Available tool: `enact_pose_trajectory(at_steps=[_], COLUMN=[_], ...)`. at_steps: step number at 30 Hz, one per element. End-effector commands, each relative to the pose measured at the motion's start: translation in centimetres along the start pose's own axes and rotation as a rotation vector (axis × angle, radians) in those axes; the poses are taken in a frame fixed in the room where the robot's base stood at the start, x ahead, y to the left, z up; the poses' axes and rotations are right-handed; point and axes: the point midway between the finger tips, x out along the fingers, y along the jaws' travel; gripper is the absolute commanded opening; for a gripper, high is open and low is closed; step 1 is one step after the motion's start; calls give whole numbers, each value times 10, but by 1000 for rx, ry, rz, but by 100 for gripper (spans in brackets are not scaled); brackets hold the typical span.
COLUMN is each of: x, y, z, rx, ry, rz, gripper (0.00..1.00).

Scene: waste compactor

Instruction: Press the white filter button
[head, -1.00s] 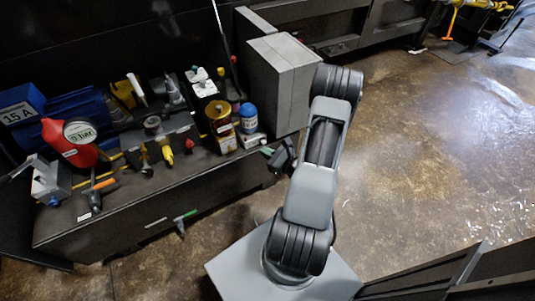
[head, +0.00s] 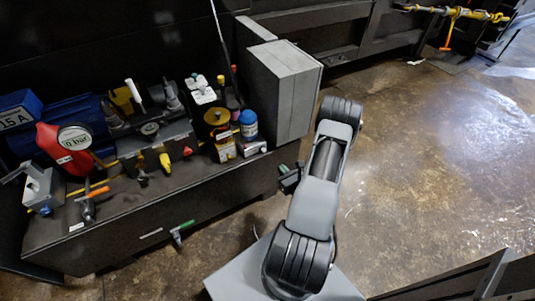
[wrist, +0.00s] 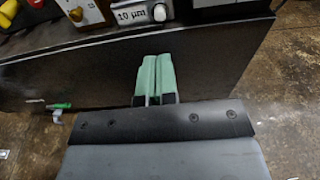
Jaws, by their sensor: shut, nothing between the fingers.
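The white filter button (wrist: 160,12) is a small round white knob on the right of a box labelled "10 µm" (wrist: 130,15), at the top of the wrist view. In the head view this small pale filter box (head: 250,146) sits at the bench's front edge, below the blue-capped bottle. My gripper (wrist: 153,62) has green fingers, shut together and empty. In the wrist view the fingertips lie below the button in the picture, apart from it, over the bench's dark front. In the head view my gripper (head: 284,169) is right of the box, partly hidden by my arm.
The dark bench (head: 150,215) carries a red gauge can (head: 62,150), a yellow-and-white bottle (head: 219,125), a blue bottle (head: 248,122) and several fittings. A grey cabinet (head: 285,90) stands at its right end. A green-handled valve (head: 181,230) juts from the front. The floor at right is clear.

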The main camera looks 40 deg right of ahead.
Motion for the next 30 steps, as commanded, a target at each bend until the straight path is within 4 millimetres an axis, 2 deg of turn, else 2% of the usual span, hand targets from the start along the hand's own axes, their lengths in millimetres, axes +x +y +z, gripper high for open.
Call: enact_pose_trajectory(at_steps=[9, 15, 21, 30], x=[62, 93, 112, 120], y=[2, 1, 1, 1], z=[-1, -1, 0, 0], rx=[-3, -3, -2, 0], ry=[-4, -3, -2, -1], rz=[5, 4, 2, 1], gripper=[0, 0, 0, 0])
